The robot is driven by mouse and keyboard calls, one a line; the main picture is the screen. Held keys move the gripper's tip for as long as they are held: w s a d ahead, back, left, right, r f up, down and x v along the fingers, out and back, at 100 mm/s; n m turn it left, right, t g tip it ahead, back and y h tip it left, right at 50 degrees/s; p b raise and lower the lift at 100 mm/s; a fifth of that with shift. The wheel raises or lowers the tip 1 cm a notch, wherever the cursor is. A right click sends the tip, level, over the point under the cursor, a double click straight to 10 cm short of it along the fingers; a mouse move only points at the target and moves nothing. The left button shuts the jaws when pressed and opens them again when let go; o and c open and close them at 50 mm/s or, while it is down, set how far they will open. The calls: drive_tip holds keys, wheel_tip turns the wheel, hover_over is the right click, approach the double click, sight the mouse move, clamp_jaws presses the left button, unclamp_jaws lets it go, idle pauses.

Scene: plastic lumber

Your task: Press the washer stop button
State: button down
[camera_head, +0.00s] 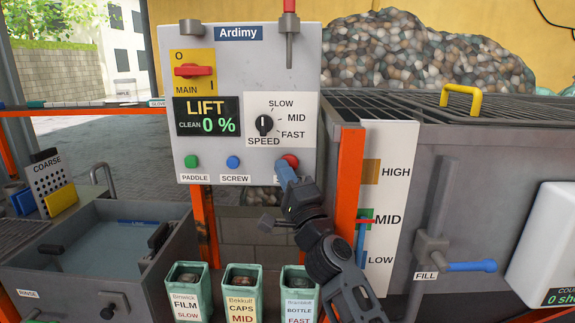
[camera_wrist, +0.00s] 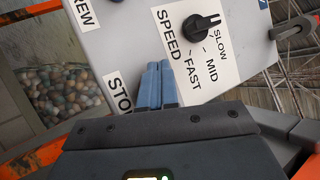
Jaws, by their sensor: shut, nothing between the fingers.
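The red button (camera_head: 290,159) is at the lower right of the grey Ardimy control panel (camera_head: 235,60), above a label mostly covered by my gripper. In the wrist view, that label (camera_wrist: 119,93) reads "STO" and the button is hidden behind my fingers. My gripper (camera_head: 282,167) is shut and empty, its blue fingertips overlapping the button's lower left edge in the head view. The fingertips show side by side against the panel in the wrist view (camera_wrist: 160,68). I cannot tell whether they touch the button. The display (camera_head: 207,116) reads LIFT, CLEAN 0 %.
Left of the red button are the blue SCREW button (camera_head: 233,162) and green PADDLE button (camera_head: 191,162). The speed knob (camera_head: 264,125) is just above. Three green bins (camera_head: 242,307) stand below. An orange post (camera_head: 347,190) and level gauge (camera_head: 386,205) stand right of my arm.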

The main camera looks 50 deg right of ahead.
sight(290, 159)
drive_tip(key=shift+s+d+f+m+g+h, duration=0.15)
drive_tip(key=shift+s+d+g+h, duration=0.1)
drive_tip(key=shift+s+d, duration=0.3)
drive_tip(key=shift+s+d+r+m+g+h, duration=0.15)
drive_tip(key=shift+s+d+h, duration=0.15)
drive_tip(key=shift+s, duration=0.35)
drive_tip(key=shift+f, duration=0.1)
drive_tip(key=s+a, duration=0.3)
drive_tip(key=shift+s+a, duration=0.1)
drive_tip(key=shift+a, duration=0.25)
drive_tip(key=shift+a+r, duration=0.1)
drive_tip(key=shift+r, duration=0.15)
